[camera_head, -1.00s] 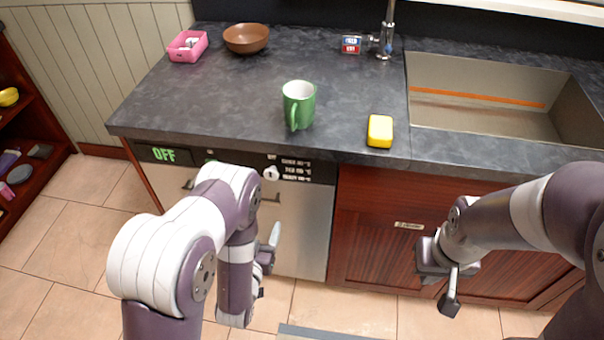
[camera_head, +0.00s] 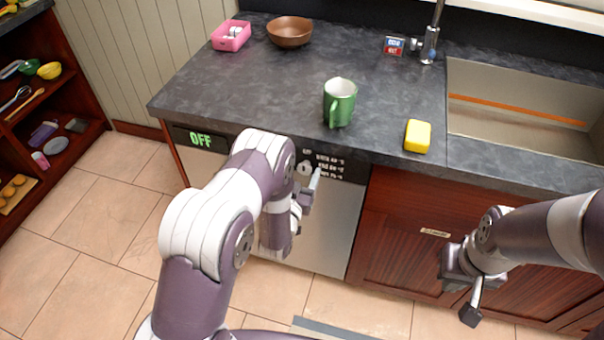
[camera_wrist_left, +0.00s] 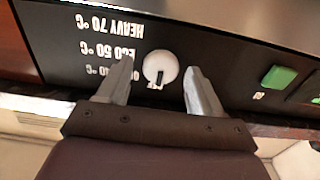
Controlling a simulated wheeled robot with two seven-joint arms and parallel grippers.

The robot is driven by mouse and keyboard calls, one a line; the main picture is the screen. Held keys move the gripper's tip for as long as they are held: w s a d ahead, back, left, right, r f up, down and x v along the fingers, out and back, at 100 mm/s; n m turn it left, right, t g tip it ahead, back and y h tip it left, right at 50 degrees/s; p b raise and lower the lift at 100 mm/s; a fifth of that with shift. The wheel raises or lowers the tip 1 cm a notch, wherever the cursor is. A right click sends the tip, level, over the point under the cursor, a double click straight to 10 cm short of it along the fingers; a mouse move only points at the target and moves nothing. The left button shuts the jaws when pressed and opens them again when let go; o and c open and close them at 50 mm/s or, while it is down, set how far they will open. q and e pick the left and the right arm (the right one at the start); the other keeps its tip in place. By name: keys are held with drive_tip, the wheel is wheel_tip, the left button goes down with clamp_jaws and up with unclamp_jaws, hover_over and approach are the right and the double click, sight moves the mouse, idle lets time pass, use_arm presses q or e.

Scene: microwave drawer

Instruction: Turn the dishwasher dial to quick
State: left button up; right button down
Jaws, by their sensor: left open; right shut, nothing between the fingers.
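The white dishwasher dial (camera_head: 304,168) is on the black control panel (camera_head: 335,167) under the countertop. In the left wrist view the dial (camera_wrist_left: 160,67) is round, with a dark pointer mark low on its face. Upside-down labels beside it read heavy 70, eco 50 and a partly hidden 40 °C line. My left gripper (camera_wrist_left: 158,68) is open, its two fingers on either side of the dial in the picture; contact cannot be told. In the head view my left gripper (camera_head: 309,186) is just below the dial. My right gripper (camera_head: 471,314) is shut and empty before the red cabinet.
The display (camera_head: 200,140) reads OFF. A green button (camera_wrist_left: 279,77) is on the panel. On the counter (camera_head: 260,90) stand a green mug (camera_head: 340,100), yellow sponge (camera_head: 418,136), brown bowl (camera_head: 289,32) and pink box (camera_head: 231,36). The sink (camera_head: 520,105) is at right.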

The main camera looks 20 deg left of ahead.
use_arm(q)
drive_tip(key=c, duration=1)
drive_tip(key=shift+m, duration=0.3)
drive_tip(key=m+b, duration=0.1)
drive_tip(key=m, duration=0.2)
drive_tip(key=shift+m, duration=0.4)
drive_tip(key=shift+d+m+b, duration=0.15)
drive_tip(key=shift+m+b, duration=0.2)
drive_tip(key=shift+m, duration=1.85)
drive_tip(key=o, duration=1)
